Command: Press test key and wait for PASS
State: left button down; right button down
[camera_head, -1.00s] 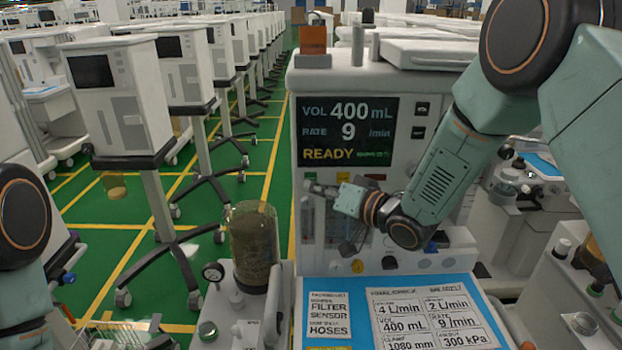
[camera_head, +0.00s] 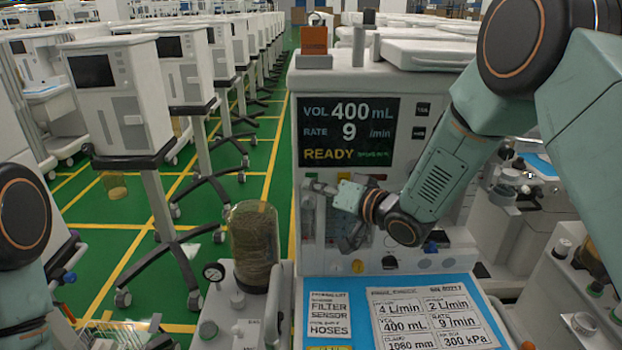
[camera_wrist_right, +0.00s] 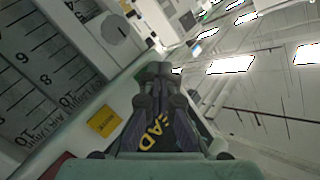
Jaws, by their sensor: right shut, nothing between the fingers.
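The anaesthesia machine's screen (camera_head: 348,130) reads VOL 400 mL, RATE 9 /min and READY in yellow, with small green text beside it. A row of coloured keys sits below it, with a yellow key (camera_head: 344,176) and a red key at the right, mostly hidden by my arm. A green key (camera_head: 309,177) is at the left end. My right gripper (camera_head: 316,187) is shut and empty, its tips at or just below the green key; contact cannot be told. In the right wrist view, the shut fingers (camera_wrist_right: 156,78) are beside the yellow key (camera_wrist_right: 103,122). My left gripper is out of view.
A blue-edged card (camera_head: 400,318) with settings lies on the work surface below. A canister of granules (camera_head: 254,245) stands to the left. An orange block (camera_head: 314,40) sits on top of the machine. Rows of carts fill the left, with green floor between.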

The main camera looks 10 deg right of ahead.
jog(key=shift+w+d, duration=0.15)
jog(key=shift+w, duration=0.35)
dwell(0.6)
jog(key=shift+s, duration=0.9)
jog(key=shift+s+a+p, duration=0.1)
jog(key=shift+a+p, duration=0.1)
jog(key=shift+p, duration=0.1)
jog(key=s, duration=0.2)
jog(key=s+a+p, duration=0.1)
jog(key=s, duration=0.1)
jog(key=shift+s, duration=0.35)
